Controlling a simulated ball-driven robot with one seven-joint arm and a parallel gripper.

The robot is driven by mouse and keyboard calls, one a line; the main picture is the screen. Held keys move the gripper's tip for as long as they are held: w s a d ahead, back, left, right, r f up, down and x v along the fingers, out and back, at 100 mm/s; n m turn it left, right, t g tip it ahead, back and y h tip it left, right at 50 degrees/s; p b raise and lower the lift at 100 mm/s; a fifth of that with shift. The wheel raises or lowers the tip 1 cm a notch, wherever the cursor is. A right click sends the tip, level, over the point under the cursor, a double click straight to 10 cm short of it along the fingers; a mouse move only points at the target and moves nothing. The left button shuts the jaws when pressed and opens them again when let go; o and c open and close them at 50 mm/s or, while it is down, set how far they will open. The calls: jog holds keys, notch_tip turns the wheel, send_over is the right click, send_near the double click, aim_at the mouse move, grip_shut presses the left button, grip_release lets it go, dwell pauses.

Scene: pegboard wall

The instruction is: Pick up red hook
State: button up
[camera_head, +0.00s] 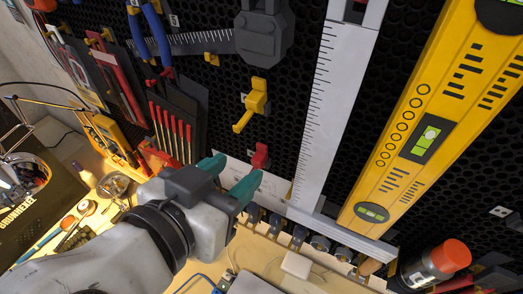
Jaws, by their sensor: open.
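A small red hook (260,156) is mounted on the black pegboard, below a yellow hook (254,104). My gripper (231,176) reaches in from the lower left with its two green-tipped fingers pointing up toward the pegboard. The fingers are apart and nothing shows between them. The right fingertip is just below and left of the red hook, with a small gap in the picture. I cannot tell the depth between them.
A white ruler square (327,90) and a yellow spirit level (428,130) hang to the right. Red-handled tools (172,125) and a yellow multimeter (117,137) are on the left. Small items line the rail below. An orange-capped cylinder (438,262) stands at lower right.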

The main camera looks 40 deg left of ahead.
aim_at(256, 162)
jog(key=shift+d+p+x, duration=0.15)
jog(key=shift+p+x, duration=0.3)
jog(key=shift+x, duration=0.85)
jog(key=shift+d+p+x, duration=0.15)
jog(key=shift+p+x, duration=0.25)
jog(key=shift+x, duration=0.95)
jog(key=shift+f, duration=0.15)
jog(key=shift+c, duration=0.2)
grip_shut()
